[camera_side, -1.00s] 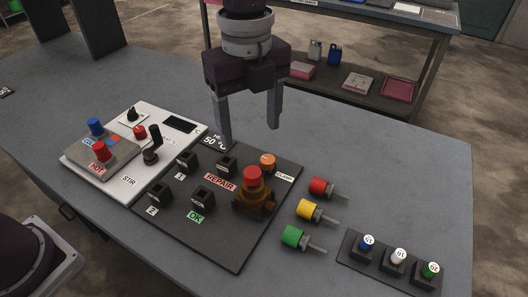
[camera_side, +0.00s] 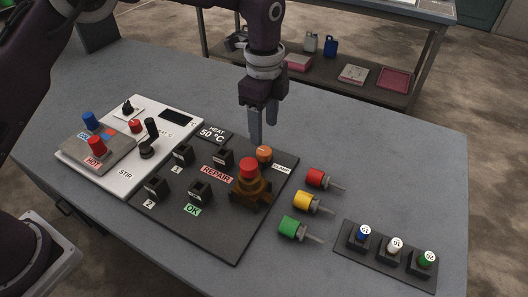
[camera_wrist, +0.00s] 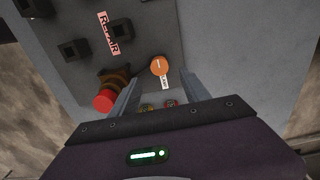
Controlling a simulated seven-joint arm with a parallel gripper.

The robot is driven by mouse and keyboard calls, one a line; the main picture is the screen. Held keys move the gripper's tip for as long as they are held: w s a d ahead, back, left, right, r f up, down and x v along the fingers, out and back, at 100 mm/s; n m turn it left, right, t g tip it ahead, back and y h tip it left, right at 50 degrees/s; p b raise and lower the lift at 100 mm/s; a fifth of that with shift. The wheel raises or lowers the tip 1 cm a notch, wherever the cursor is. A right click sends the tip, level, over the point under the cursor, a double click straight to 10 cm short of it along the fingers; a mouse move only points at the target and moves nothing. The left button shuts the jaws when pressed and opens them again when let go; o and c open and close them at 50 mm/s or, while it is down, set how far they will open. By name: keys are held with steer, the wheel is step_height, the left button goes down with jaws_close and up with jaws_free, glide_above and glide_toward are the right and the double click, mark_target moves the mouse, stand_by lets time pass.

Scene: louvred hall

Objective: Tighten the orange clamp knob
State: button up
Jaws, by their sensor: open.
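The orange clamp knob (camera_side: 264,154) is a small round knob at the back right corner of a dark panel, beside its white label (camera_side: 282,167). My gripper (camera_side: 262,139) points down just above and behind the knob in the side view. Its fingers are open, with nothing held. In the wrist view the knob (camera_wrist: 159,66) shows a pale line on its top. It appears between the two fingertips (camera_wrist: 160,74), with space on both sides. I cannot tell the exact height of the fingertips over it.
A brown fixture with a red top (camera_side: 249,170) stands close in front of the knob. Black sockets (camera_side: 222,160) sit to the left, past the REPAIR label (camera_side: 216,174). Red, yellow and green plugs (camera_side: 306,201) lie on the table to the right. The table behind the panel is clear.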

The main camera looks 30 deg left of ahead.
mark_target(264, 150)
steer(key=shift+f, duration=4.45)
jaws_close()
steer(key=shift+r, duration=0.1)
